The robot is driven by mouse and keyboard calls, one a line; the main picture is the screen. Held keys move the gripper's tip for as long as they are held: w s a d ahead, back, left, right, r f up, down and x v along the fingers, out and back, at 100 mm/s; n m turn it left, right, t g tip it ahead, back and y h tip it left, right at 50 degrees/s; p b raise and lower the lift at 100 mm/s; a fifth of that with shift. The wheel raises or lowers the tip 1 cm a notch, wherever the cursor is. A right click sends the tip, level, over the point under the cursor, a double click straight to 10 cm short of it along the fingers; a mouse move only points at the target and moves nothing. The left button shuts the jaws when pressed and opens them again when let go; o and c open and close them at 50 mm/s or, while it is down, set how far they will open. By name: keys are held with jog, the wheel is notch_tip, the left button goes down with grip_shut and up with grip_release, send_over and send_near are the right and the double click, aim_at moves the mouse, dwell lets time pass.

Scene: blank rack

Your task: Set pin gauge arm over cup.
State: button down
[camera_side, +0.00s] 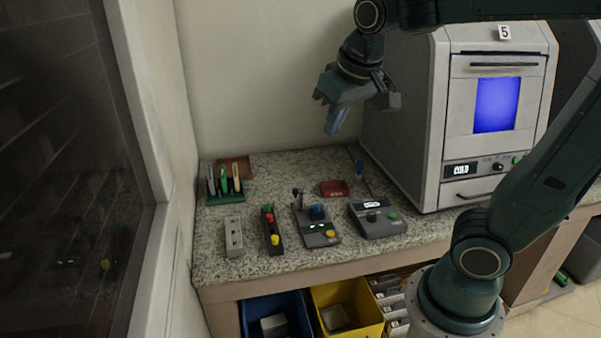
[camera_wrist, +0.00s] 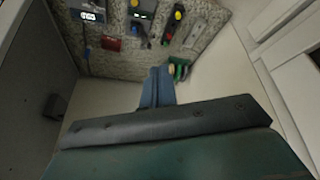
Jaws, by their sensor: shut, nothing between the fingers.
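The grey device (camera_side: 318,230) that looks like the pin gauge stands mid-bench, with an upright dark post or arm (camera_side: 297,198) at its back left. A round blue part (camera_side: 317,212), possibly the cup, sits on its top, and a yellow knob at its front. The arm appears beside the blue part, not over it; this is too small to be sure. The device shows at the top of the wrist view (camera_wrist: 143,14), partly cut off. My gripper (camera_side: 335,121) is shut and empty, high above the back of the bench; its blue fingers also show in the wrist view (camera_wrist: 158,86).
A meter with a display (camera_side: 375,218) stands right of the gauge, beside a large oven (camera_side: 455,120). Left are a button strip (camera_side: 271,230), a grey block (camera_side: 234,237) and a green tool rack (camera_side: 226,196). A red block (camera_side: 334,188) lies behind. Bins stand below the bench.

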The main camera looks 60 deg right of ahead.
jog(key=w+d+f+m+g+h, duration=0.1)
jog(key=w+d+f+m+g, duration=0.1)
jog(key=w, duration=0.6)
jog(key=w+d+f+m+g+h, duration=0.1)
jog(key=w+f+m+h, duration=0.15)
jog(key=w, duration=0.55)
jog(key=w+f+m+g, duration=0.1)
jog(key=w+f+m, duration=0.1)
jog(key=w+f, duration=0.2)
jog(key=w+f+m+g+h, duration=0.1)
jog(key=w+f+m+g, duration=0.1)
jog(key=f, duration=0.8)
jog(key=shift+w+a+f+m, duration=0.25)
jog(key=shift+w+m, duration=0.3)
jog(key=shift+w, duration=0.65)
jog(key=shift+d, duration=0.1)
send_near(296, 196)
jog(key=w+d+f, duration=0.1)
jog(key=w+f, duration=0.3)
jog(key=f, duration=0.1)
jog(key=shift+s+d+r, duration=0.1)
jog(key=shift+s+d, duration=0.35)
jog(key=shift+s, duration=0.25)
jog(key=shift+s+d+r, duration=0.1)
jog(key=shift+s+d, duration=0.35)
jog(key=shift+s, duration=0.3)
